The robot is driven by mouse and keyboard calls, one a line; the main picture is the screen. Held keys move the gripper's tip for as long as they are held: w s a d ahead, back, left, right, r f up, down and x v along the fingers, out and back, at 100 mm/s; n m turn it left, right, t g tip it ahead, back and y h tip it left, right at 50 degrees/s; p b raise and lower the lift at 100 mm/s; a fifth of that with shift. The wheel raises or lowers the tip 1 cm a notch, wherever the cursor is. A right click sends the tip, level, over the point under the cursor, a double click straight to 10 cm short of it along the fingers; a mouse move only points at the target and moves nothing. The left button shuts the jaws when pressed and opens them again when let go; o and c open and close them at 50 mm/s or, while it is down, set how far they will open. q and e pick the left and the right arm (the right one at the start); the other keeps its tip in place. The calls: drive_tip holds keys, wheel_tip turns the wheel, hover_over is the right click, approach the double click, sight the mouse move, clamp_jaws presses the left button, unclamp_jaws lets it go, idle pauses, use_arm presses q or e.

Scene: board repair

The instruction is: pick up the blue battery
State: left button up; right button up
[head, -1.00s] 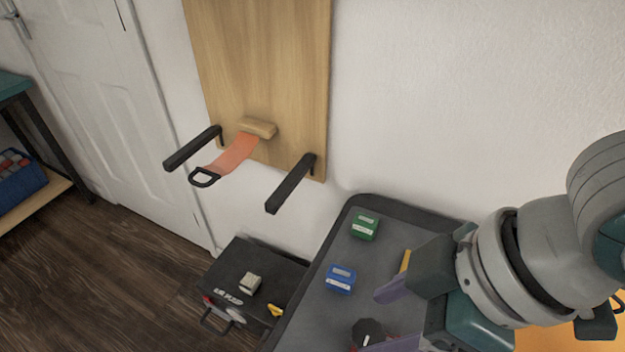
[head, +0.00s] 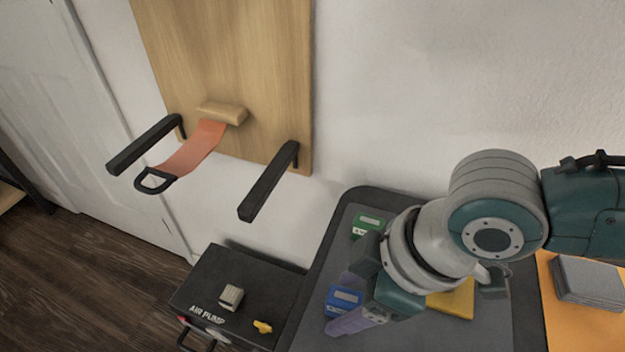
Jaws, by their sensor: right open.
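The blue battery (head: 343,301) lies on the grey mat of the dark tray-like tabletop (head: 309,291), low in the head view. My right gripper (head: 346,304) is open, with its purple fingers at the blue battery, one beyond it and one on the near side. The fingers hide parts of the battery's edges; I cannot tell whether they touch it. My left gripper is not in view.
A green battery (head: 369,223) lies just behind my right gripper. A yellow block (head: 455,299) and a grey stack (head: 588,279) are to the right. A black air pump box (head: 205,278) stands left. A board with two black arms (head: 268,182) hangs on the wall.

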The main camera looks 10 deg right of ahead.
drive_tip(key=shift+w+a+f, duration=0.1)
drive_tip(key=shift+a+f, duration=0.05)
drive_tip(key=shift+f, duration=0.15)
drive_tip(key=shift+c, duration=0.4)
clamp_jaws()
